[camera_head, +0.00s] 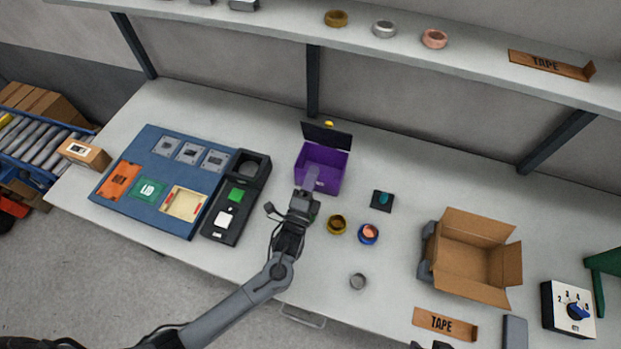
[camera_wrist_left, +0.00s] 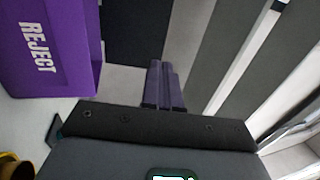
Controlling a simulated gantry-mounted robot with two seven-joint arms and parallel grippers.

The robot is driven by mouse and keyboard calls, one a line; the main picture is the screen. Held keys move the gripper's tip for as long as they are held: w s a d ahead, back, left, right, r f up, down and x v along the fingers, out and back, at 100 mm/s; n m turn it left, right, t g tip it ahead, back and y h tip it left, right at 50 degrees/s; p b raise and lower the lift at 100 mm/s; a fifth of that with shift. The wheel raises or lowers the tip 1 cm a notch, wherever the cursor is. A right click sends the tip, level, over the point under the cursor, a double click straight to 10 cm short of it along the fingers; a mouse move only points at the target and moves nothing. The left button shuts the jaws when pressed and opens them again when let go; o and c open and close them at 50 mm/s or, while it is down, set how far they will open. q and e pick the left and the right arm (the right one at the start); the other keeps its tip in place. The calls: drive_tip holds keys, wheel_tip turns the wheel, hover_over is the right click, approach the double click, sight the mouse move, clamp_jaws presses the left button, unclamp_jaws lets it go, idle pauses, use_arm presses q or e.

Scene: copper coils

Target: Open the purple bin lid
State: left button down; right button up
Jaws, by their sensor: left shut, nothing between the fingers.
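The purple bin (camera_head: 331,181) stands on the table near its back. Its dark lid (camera_head: 327,136) is raised, standing up along the bin's back edge, and the bin's purple inside shows. My left gripper (camera_head: 313,172) is shut and empty, in front of and partly over the bin's near left part in the head view. In the left wrist view the shut fingers (camera_wrist_left: 164,85) point away, to the right of the purple bin (camera_wrist_left: 50,50) with its REJECT label. A dark panel (camera_wrist_left: 137,30) beyond the fingertips seems to be the lid.
A blue board (camera_head: 150,195) with cards and a black tray (camera_head: 222,222) lie left. Rolls of tape (camera_head: 337,224), (camera_head: 368,233) and a small dark pad (camera_head: 382,200) lie right. An open cardboard box (camera_head: 468,262) stands further right. A shelf (camera_head: 400,50) runs above.

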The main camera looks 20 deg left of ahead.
sight(327, 131)
use_arm(q)
drive_tip(key=x, duration=1.1)
use_arm(e)
drive_tip(key=shift+r, duration=0.15)
